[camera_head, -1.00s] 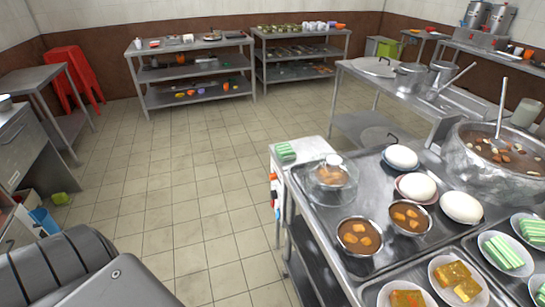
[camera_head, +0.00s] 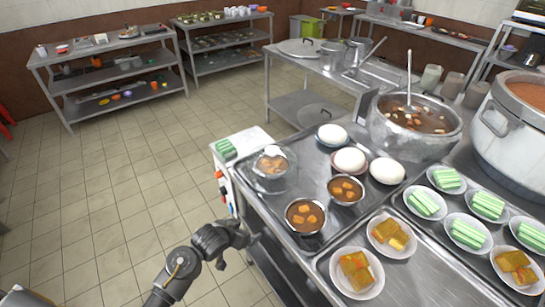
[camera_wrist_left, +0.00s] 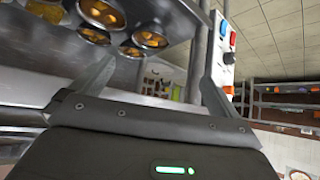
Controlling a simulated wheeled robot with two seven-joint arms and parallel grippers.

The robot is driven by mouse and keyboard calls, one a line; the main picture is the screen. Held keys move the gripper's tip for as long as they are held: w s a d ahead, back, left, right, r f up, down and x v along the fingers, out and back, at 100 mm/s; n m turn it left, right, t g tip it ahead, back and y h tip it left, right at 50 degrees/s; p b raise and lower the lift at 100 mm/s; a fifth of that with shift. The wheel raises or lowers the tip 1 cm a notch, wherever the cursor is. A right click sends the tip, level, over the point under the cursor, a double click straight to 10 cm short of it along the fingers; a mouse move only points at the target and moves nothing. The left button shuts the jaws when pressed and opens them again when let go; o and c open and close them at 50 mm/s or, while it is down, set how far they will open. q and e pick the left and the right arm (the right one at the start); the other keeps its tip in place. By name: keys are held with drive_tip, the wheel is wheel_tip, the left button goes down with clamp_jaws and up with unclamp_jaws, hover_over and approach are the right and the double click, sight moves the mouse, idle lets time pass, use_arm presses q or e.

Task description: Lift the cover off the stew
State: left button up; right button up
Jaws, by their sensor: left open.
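A bowl of brown stew (camera_head: 272,165) under a clear glass cover with a pale knob stands at the left end of the steel counter. The cover sits on the bowl. Two uncovered stew bowls stand nearer, one in front (camera_head: 305,216) and one to its right (camera_head: 346,189). My left gripper (camera_head: 248,240) is open and empty, beside the counter's left edge, in front of and lower than the covered bowl. Its spread fingers show in the left wrist view (camera_wrist_left: 152,85), with bowls beyond at the upper left. My right gripper is out of view.
Plates of green and orange food (camera_head: 391,236) fill the right. A white box with coloured knobs (camera_head: 240,150) adjoins the counter's left side. Floor on the left is clear.

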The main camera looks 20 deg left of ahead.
use_arm(q)
wheel_tip(320, 180, up, 11)
drive_tip(key=w+t, duration=0.2)
drive_tip(key=w, duration=0.1)
drive_tip(key=m+t+h, duration=0.1)
drive_tip(key=t+h, duration=0.1)
approach(271, 151)
drive_tip(key=x, duration=0.5)
drive_tip(key=shift+w+a+f, duration=0.1)
drive_tip(key=shift+w+a, duration=0.1)
drive_tip(key=shift+w, duration=0.15)
drive_tip(key=shift+w+f, duration=0.1)
drive_tip(key=shift+w, duration=0.05)
drive_tip(key=shift+d+p+x, duration=0.15)
drive_tip(key=shift+p+x, duration=0.15)
drive_tip(key=shift+x, duration=1)
drive_tip(key=shift+d+p+x, duration=0.2)
drive_tip(key=shift+p+x, duration=0.1)
drive_tip(key=shift+x, duration=0.95)
